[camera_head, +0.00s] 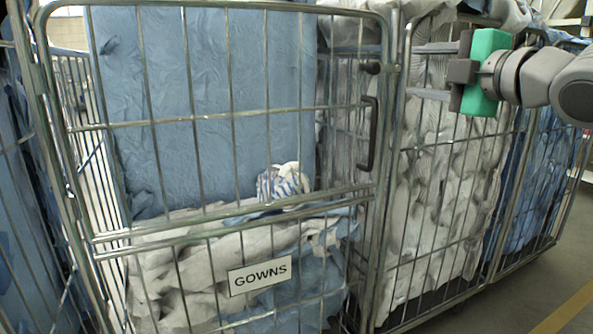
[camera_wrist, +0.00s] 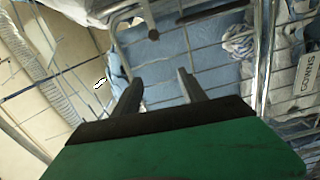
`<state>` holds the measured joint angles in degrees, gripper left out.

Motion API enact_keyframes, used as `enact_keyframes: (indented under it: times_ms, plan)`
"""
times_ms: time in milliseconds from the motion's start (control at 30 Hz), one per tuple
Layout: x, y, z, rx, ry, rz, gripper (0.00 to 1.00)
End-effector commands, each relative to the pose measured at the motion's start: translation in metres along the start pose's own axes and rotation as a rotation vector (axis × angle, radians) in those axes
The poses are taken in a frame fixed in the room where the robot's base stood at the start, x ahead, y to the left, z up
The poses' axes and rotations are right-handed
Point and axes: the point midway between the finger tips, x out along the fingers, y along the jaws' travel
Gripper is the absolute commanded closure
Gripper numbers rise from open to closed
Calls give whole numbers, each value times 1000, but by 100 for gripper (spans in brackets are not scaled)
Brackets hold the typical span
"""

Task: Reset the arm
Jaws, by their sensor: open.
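My gripper (camera_head: 460,72), with a green body and dark fingers, is raised at the upper right of the head view, in front of the cage on the right. In the wrist view its two fingers (camera_wrist: 160,82) stand apart with nothing between them. The wire cage door (camera_head: 225,118) with a "GOWNS" sign (camera_head: 259,277) is to the left of my gripper. A white and blue striped bundle (camera_head: 282,184) lies on the pale fabric inside that cage. It also seems to show at the upper right of the wrist view (camera_wrist: 240,42).
A dark door handle (camera_head: 371,135) is on the right side of the gowns cage. A cage of white linen (camera_head: 440,190) and one with blue fabric (camera_head: 535,190) stand to its right. Open floor (camera_head: 545,290) with a yellow line is at the lower right.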

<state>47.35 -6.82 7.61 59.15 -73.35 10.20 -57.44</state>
Motion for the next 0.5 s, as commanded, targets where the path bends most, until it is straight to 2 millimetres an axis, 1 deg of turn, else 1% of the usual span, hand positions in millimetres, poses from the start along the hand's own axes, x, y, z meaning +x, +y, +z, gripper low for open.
enact_keyframes:
  times_ms: [33, 133, 300, 433, 500]
  plan:
    - [5, 5, 1, 38, -6, -7, 51]
    - [12, 7, 3, 115, -29, -20, 51]
    - [27, 3, 8, 295, -87, -60, 51]
    - [39, -9, 9, 484, -157, -115, 51]
    - [44, -21, 8, 602, -207, -157, 51]
